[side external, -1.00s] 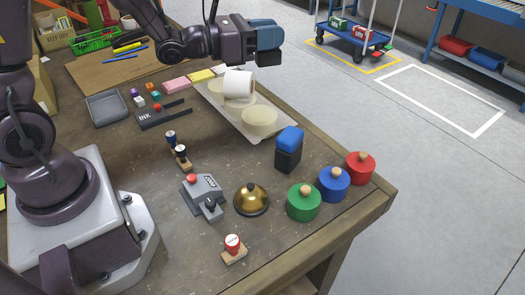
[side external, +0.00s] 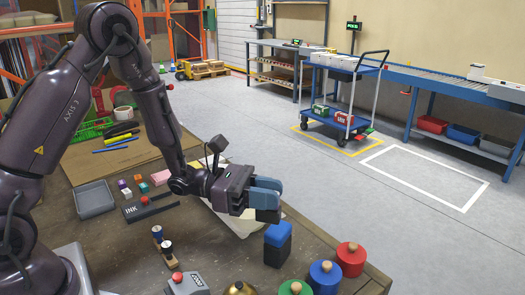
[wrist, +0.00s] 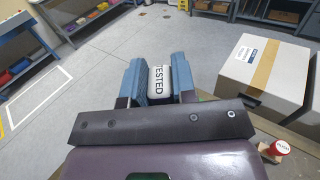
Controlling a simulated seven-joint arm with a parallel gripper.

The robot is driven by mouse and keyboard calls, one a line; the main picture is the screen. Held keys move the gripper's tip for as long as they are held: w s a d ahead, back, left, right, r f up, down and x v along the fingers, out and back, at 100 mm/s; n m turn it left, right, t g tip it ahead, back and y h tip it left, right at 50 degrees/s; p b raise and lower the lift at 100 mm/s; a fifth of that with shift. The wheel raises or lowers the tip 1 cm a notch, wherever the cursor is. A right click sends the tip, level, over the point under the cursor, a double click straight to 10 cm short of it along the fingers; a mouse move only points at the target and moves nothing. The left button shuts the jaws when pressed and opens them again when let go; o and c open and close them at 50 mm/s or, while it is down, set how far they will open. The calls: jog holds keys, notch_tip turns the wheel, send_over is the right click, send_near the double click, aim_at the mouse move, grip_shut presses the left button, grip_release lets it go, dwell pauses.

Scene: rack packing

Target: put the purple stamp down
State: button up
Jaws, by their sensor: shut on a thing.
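My gripper (side external: 270,196) points sideways over the right part of the bench, just above and behind the blue-topped black stamp (side external: 278,243). Its blue fingers are shut on a dark block, the held stamp (side external: 268,215), which shows at the fingertips. In the wrist view the stamp's white face reading TESTED (wrist: 158,80) shows between the fingers (wrist: 158,85). The purple colour is not clear in either view, as the fingers cover most of the stamp. The held stamp appears clear of the bench; the exact gap cannot be told.
Red (side external: 351,259), blue (side external: 326,277) and green (side external: 296,289) round knobbed pieces line the bench's right edge. Behind them stands the blue-topped stamp. A grey tray (side external: 95,199) and an INK pad (side external: 148,206) lie left. Pale sheet (side external: 240,224) lies partly behind my gripper.

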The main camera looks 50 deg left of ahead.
jog(key=s+a+f+m+g+h, duration=0.2)
jog(key=s+f+m+g+h, duration=0.2)
jog(key=s+f+m+g, duration=0.8)
jog(key=s+a+m+g+y, duration=0.1)
jog(key=s+a+g, duration=0.1)
jog(key=g, duration=0.1)
jog(key=s+a+m+g+y, duration=0.1)
jog(key=s+a+g+y, duration=0.1)
jog(key=a+g, duration=0.1)
jog(key=s+a+m+g+y, duration=0.2)
jog(key=g, duration=0.3)
jog(key=shift+a, duration=0.15)
jog(key=s+a+m+g+y, duration=0.45)
jog(key=a+m+y, duration=0.25)
jog(key=a+y, duration=0.3)
jog(key=w+a+m+y, duration=0.7)
jog(key=a+y, duration=0.3)
jog(key=a, duration=0.2)
jog(key=shift+w+a+f, duration=0.1)
jog(key=shift+f, duration=1.35)
jog(key=shift+w+a+f, duration=0.1)
jog(key=shift+f, duration=1.35)
jog(key=shift+f, duration=0.55)
jog(key=o, duration=1)
